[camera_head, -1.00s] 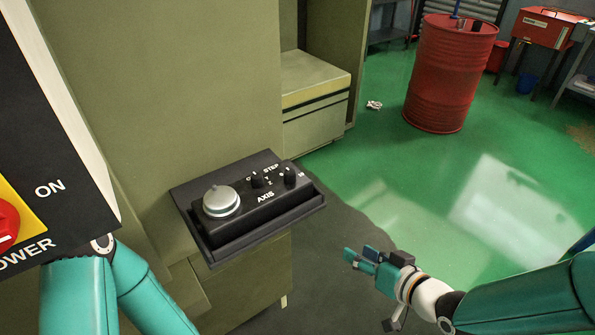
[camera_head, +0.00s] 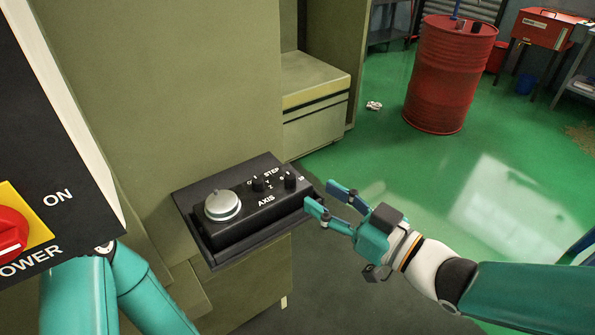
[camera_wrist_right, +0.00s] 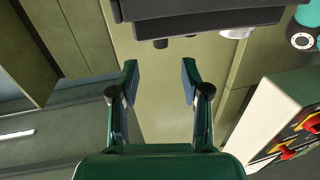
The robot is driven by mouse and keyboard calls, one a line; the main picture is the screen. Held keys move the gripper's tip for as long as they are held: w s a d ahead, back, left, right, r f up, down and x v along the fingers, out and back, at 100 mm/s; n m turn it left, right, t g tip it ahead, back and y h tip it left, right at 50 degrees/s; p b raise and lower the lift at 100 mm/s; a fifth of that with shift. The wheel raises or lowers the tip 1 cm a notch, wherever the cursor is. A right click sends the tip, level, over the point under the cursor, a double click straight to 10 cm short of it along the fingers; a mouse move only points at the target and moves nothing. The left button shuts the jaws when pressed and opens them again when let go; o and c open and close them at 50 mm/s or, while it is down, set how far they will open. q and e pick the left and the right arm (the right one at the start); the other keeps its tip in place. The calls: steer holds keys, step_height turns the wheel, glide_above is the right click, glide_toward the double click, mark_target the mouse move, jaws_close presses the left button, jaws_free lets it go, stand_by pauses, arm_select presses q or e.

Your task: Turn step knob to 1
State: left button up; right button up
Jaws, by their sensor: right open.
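The black control box (camera_head: 238,220) sits on a dark shelf on the olive cabinet. It bears a large silver dial (camera_head: 222,204), an axis knob (camera_head: 258,184) and, at its right end under the STEP lettering, the small black step knob (camera_head: 290,181). My right gripper (camera_head: 325,197) is open and empty just right of the box's right end, apart from the step knob. In the right wrist view the open fingers (camera_wrist_right: 159,75) point toward the box (camera_wrist_right: 205,20), with knobs at its lower edge. The step knob's setting is too small to read. My left gripper is out of view.
A panel with a red power switch (camera_head: 10,232) on yellow stands close at the left, beside my left arm. A red drum (camera_head: 450,75) stands on the green floor at the back right. The floor right of the box is clear.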

mark_target(295, 179)
steer(key=p+x, duration=0.1)
steer(key=x, duration=0.7)
steer(key=shift+w+a, duration=0.25)
steer(key=shift+w, duration=0.05)
